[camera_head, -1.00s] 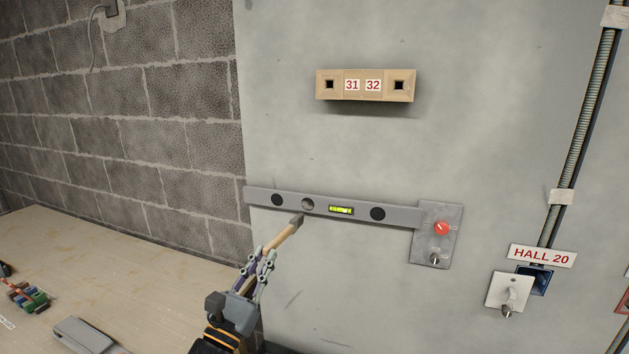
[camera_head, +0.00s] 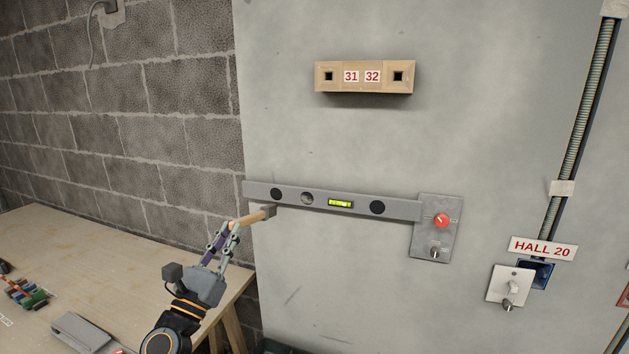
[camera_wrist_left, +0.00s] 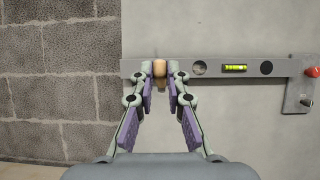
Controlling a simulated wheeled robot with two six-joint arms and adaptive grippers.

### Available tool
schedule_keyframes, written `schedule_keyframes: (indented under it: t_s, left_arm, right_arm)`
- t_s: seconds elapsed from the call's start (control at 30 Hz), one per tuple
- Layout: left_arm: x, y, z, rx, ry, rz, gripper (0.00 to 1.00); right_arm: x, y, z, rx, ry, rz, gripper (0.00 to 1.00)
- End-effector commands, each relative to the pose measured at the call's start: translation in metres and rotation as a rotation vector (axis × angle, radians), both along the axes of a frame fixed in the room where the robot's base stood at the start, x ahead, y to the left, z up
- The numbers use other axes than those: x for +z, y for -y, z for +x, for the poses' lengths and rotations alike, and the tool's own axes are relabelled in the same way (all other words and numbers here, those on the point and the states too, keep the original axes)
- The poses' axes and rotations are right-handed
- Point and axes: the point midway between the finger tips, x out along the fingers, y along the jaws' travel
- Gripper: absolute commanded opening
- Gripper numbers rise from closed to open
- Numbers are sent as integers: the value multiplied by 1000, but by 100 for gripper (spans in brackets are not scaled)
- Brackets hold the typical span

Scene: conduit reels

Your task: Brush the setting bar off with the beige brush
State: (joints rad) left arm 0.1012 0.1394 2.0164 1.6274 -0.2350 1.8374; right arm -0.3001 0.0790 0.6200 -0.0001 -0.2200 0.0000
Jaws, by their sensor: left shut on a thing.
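The setting bar (camera_head: 357,206) is a long grey bar with a green level vial and dark round holes, fixed across the pale wall panel. It also shows in the left wrist view (camera_wrist_left: 212,68). My left gripper (camera_head: 229,228) is shut on the beige brush (camera_head: 250,217), whose grey head (camera_head: 269,210) is at the bar's lower edge near its left end. Whether the head touches the bar I cannot tell. In the left wrist view the brush (camera_wrist_left: 159,69) sits between my fingertips, in front of the bar. My right gripper is not in view.
At the bar's right end is a grey plate (camera_head: 436,240) with a red knob (camera_head: 442,220). A beige box (camera_head: 364,78) marked 31 and 32 is above. A wooden table (camera_head: 60,250) with a grey block and coloured pieces stands lower left. A switch (camera_head: 510,287) is lower right.

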Motion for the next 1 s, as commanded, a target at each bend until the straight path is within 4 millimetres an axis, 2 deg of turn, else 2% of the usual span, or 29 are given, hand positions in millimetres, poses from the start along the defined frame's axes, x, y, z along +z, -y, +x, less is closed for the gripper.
schedule_keyframes:
  t_s: [0.27,0.37,0.47,0.57,0.7,0.83,0.9,1.0]
  left_arm:
    - [-22,6,-4,-48,-4,0,0]
    - [-40,11,-9,-93,-6,1,0]
    - [-70,19,-21,-171,-11,3,0]
    - [-110,28,-49,-297,-12,3,0]
    - [-153,29,-104,-478,-12,7,0]
    - [-168,15,-154,-586,-9,9,0]
    - [-170,7,-169,-605,-8,6,0]
    - [-170,-1,-180,-614,-3,6,0]
  right_arm:
    - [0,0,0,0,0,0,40]
    - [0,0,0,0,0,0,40]
    - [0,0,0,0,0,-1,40]
    - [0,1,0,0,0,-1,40]
    - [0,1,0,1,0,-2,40]
    - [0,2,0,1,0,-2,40]
    - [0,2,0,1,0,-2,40]
    - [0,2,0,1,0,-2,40]
